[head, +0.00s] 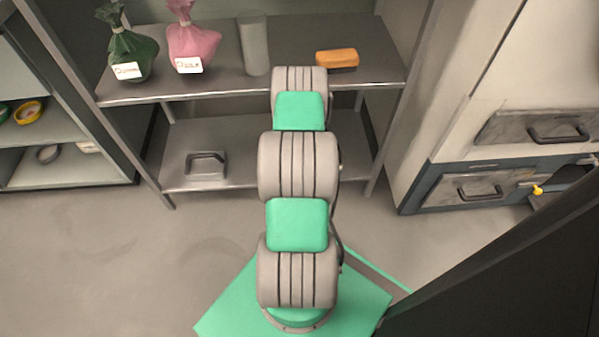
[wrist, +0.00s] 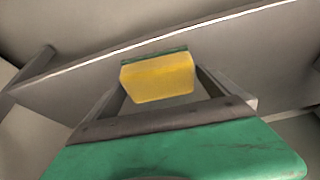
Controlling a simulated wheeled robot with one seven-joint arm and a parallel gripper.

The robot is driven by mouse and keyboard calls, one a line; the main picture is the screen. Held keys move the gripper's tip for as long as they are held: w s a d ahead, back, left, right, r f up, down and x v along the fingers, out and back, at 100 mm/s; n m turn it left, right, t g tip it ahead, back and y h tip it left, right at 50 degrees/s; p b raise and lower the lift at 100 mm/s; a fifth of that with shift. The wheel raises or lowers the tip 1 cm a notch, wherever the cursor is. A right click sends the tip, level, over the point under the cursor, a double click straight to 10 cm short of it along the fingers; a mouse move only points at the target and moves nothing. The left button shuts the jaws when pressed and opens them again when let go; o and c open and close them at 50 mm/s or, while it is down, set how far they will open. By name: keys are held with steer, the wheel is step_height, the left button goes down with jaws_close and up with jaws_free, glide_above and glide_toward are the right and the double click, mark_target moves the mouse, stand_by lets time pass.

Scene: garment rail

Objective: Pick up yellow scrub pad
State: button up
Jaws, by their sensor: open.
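The yellow scrub pad (head: 337,58) lies on the upper shelf board (head: 215,88), right of the grey cylinder, and looks orange-yellow in the head view. In the wrist view the pad (wrist: 157,80) shows its yellow side, with a thin dark green layer along its upper edge. My gripper (wrist: 160,84) is open, with one finger on each side of the pad in the picture. I cannot tell whether the pad is between the fingertips or just beyond them. No contact is visible. In the head view my gripper is hidden behind my arm.
A green bag (head: 131,55), a pink bag (head: 192,42) and a grey cylinder (head: 254,45) stand left of the pad. A grey tray-like item (head: 206,165) is on the lower shelf. Drawers (head: 490,188) stand at the right, and a shelf with tape rolls (head: 28,112) at the left.

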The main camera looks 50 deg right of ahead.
steer(key=shift+r, duration=0.1)
steer(key=c, duration=1.2)
steer(key=shift+o, duration=0.2)
steer(key=shift+r, duration=0.1)
steer(key=shift+r+p, duration=0.3)
step_height(320, 180, up, 3)
steer(key=shift+d+f+p, duration=0.1)
steer(key=shift+p, duration=0.55)
steer(key=s+a+r+p, duration=0.6)
steer(key=s+r, duration=0.3)
steer(key=s, duration=0.3)
steer(key=shift+s+a+r, duration=0.2)
steer(key=shift+a, duration=0.15)
